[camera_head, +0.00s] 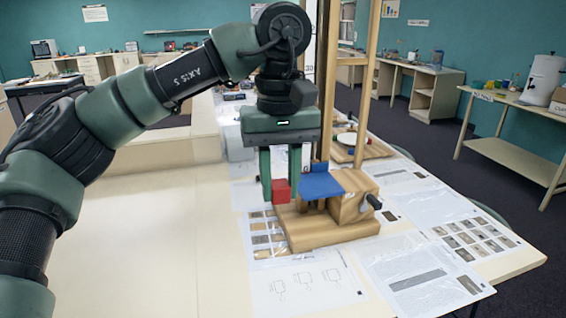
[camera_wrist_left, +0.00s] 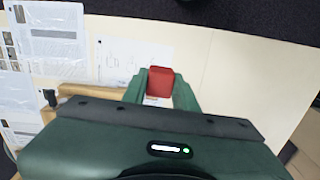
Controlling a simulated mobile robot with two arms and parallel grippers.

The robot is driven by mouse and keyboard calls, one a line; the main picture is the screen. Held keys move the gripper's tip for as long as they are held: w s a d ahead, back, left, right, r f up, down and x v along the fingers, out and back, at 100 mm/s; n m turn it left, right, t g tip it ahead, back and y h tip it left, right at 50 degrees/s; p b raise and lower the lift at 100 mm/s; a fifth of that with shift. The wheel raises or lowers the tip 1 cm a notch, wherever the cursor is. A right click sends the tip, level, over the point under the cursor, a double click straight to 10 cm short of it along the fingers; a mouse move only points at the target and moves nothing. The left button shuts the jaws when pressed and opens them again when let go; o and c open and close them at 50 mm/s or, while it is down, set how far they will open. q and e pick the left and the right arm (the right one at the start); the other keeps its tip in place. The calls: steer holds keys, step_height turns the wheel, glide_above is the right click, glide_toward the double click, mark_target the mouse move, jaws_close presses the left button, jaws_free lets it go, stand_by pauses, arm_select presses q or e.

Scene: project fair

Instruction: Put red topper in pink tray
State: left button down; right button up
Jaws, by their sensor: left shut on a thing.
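The red topper (camera_head: 281,190), a small red block, is between the fingertips of my left gripper (camera_head: 278,184). The gripper is shut on it. In the head view, the block appears just left of the blue top of a wooden device (camera_head: 330,232), in front of the gripper's palm. The left wrist view also shows the red topper (camera_wrist_left: 160,82) between the two green fingers (camera_wrist_left: 162,92). I see no pink tray in either view. My right gripper is not in view.
The wooden device has a blue plate (camera_head: 321,186) and a dark crank knob (camera_head: 374,202). Printed sheets (camera_head: 410,270) lie around it on the pale table (camera_head: 140,255). Tall wooden posts (camera_head: 367,85) stand behind. The table's left part is clear.

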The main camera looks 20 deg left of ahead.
arm_select(q)
steer(key=s+a+f+m, duration=0.1)
steer(key=s+f, duration=0.4)
steer(key=f, duration=0.8)
steer(key=s+a+f+m, duration=0.1)
steer(key=s+f+m, duration=0.2)
steer(key=f, duration=1)
steer(key=s+f+m, duration=0.2)
steer(key=s+f, duration=0.6)
steer(key=f, duration=0.6)
steer(key=shift+s+a, duration=0.4)
